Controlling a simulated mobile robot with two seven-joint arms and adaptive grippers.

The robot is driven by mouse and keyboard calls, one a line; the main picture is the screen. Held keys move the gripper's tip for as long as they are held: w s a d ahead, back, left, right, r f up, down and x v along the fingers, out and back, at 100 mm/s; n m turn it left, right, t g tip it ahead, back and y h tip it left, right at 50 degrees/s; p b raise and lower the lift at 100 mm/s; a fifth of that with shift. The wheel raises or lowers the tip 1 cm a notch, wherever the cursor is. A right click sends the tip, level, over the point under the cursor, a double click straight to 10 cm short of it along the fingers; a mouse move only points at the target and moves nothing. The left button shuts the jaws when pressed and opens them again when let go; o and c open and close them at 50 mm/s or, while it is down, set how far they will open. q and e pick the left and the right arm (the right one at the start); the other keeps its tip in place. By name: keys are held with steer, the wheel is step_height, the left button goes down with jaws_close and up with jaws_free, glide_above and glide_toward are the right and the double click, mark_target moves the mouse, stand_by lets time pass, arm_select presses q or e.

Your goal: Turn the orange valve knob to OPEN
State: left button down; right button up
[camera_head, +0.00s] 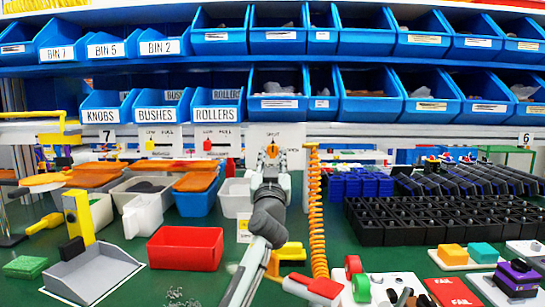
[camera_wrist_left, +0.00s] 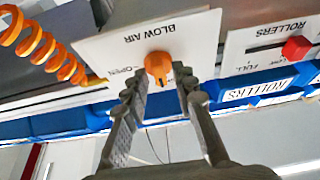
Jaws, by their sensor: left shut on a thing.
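The orange valve knob (camera_wrist_left: 157,66) sits on a white panel (camera_wrist_left: 110,45) marked BLOW AIR and OPEN, which appears upside down in the left wrist view. My left gripper (camera_wrist_left: 158,80) has its two fingertips on either side of the knob and is shut on it. In the head view the knob (camera_head: 272,151) shows as a small orange spot above my left gripper (camera_head: 271,165), which hides much of the panel's lower part. A SHUT label is at the panel's top. The knob's exact pointing direction is hard to tell. My right gripper is not in view.
An orange coiled hose (camera_head: 316,215) hangs just right of my left arm. A red slider (camera_wrist_left: 296,48) is on the neighbouring ROLLERS panel. Blue bins (camera_head: 215,106) line the shelves above. A red bin (camera_head: 186,249) and black trays (camera_head: 440,220) stand on the green table.

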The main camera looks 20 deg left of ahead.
arm_select(q)
steer(key=shift+m, duration=0.3)
steer(key=m+h, duration=0.1)
steer(key=m, duration=0.2)
steer(key=m+h, duration=0.2)
steer(key=m, duration=0.1)
steer(key=shift+s+a+r+m+h, duration=0.1)
steer(key=shift+a+m+h, duration=0.1)
steer(key=shift+m+h, duration=0.15)
steer(key=m+h, duration=0.2)
steer(key=m, duration=0.3)
steer(key=shift+a+r, duration=0.1)
steer(key=shift+r, duration=0.05)
steer(key=m+g+h, duration=0.1)
steer(key=m, duration=0.1)
steer(key=m+h, duration=0.1)
steer(key=m, duration=0.2)
steer(key=shift+a+r+g, duration=0.1)
steer(key=shift+r+g, duration=0.1)
steer(key=shift+g, duration=0.2)
steer(key=shift+r+m+g, duration=0.1)
steer(key=shift+m+g, duration=0.7)
steer(key=shift+m, duration=1.55)
steer(key=c, duration=1.6)
jaws_free()
steer(key=shift+o, duration=0.2)
steer(key=shift+f, duration=0.2)
